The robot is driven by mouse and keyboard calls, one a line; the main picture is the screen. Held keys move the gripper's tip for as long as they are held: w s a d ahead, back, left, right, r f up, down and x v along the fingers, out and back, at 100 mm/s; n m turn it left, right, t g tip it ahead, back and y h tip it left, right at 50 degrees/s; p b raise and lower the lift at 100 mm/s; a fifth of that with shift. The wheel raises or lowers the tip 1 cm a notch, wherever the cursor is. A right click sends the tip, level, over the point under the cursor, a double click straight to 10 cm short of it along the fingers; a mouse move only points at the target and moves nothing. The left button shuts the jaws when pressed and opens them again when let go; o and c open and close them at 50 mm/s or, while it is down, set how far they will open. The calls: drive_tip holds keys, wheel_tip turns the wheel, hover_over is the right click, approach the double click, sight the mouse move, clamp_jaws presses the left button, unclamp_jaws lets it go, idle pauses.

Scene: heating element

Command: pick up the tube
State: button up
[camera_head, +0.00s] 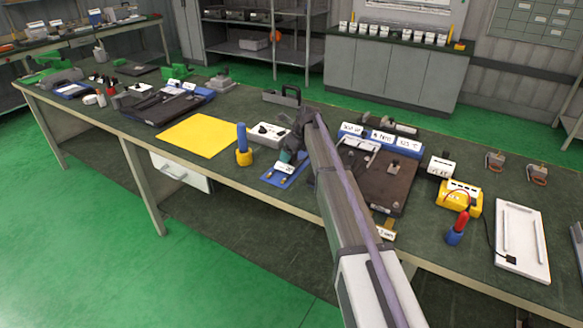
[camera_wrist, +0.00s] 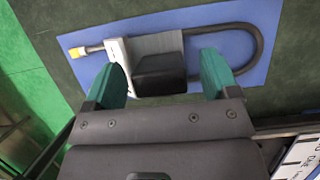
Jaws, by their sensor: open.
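The tube is a dark grey U-shaped rod (camera_wrist: 258,42) lying on a blue mat (camera_wrist: 270,14) in the wrist view, with its bend to the right and a yellow tip (camera_wrist: 76,52) at its left end. A pale grey holder (camera_wrist: 155,43) with a black block (camera_wrist: 160,72) covers part of it. My gripper (camera_wrist: 160,62) is open, with green fingers on either side of the black block. I cannot tell whether they touch it. In the head view my gripper (camera_head: 290,158) is above the blue mat (camera_head: 280,178), where the tube is too small to make out.
A blue cylinder in a yellow base (camera_head: 243,158) and a yellow sheet (camera_head: 200,135) are to the left in the head view. A dark plate with fittings (camera_head: 385,185) is close on the right. A white labelled box (camera_head: 267,135) stands behind the mat. The bench's front edge is near.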

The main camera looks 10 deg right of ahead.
drive_tip(key=shift+r, duration=0.15)
drive_tip(key=shift+c, duration=0.5)
drive_tip(key=c, duration=1)
